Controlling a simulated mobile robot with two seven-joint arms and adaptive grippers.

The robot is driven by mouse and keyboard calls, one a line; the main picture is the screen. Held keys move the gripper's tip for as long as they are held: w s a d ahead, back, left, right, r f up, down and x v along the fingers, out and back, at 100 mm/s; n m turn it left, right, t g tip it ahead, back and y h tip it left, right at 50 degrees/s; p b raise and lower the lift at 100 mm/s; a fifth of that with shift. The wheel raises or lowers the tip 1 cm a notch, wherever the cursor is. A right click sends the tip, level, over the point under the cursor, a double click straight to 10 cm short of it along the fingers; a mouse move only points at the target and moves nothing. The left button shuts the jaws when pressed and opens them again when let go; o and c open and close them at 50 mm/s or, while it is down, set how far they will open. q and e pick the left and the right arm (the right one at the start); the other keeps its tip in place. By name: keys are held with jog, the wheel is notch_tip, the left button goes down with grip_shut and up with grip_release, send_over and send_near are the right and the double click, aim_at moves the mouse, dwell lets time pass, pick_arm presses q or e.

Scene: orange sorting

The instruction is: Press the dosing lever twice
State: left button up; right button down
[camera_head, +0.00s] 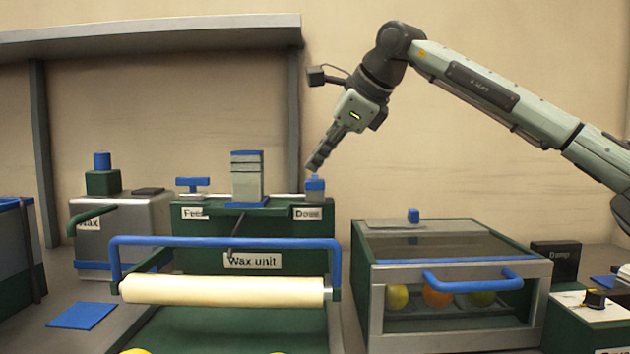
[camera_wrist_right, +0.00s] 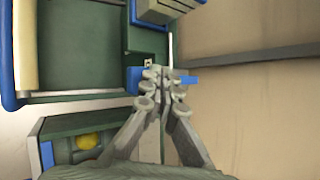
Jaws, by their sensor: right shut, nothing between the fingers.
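The dosing lever (camera_head: 315,186) is a blue-topped part above the "Dose" label (camera_head: 307,213) at the right end of the green wax unit (camera_head: 275,257). My right gripper (camera_head: 314,166) is shut and empty, its fingers pointing down with the tips just above the lever's blue top. In the right wrist view the shut fingertips (camera_wrist_right: 163,72) overlap the blue lever (camera_wrist_right: 185,79) and hide its middle. I cannot tell whether they touch it. My left gripper is in neither view.
A blue-handled frame with a cream roller (camera_head: 225,290) stands in front of the wax unit. A glass-fronted box (camera_head: 445,338) with fruit stands to the right. The "Feed" lever (camera_head: 192,184) and a grey column (camera_head: 247,176) are left of the dosing lever. A shelf (camera_head: 150,38) hangs behind.

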aim_at(317, 180)
jog(key=shift+f, duration=0.15)
jog(key=shift+f, duration=0.25)
jog(key=shift+f+b, duration=1.1)
jog(key=shift+f, duration=0.35)
dwell(1.3)
dwell(0.5)
jog(key=shift+r+p, duration=1.8)
jog(key=shift+r, duration=0.1)
notch_tip(317, 180, up, 5)
jog(key=p, duration=0.4)
jog(key=shift+p, duration=0.35)
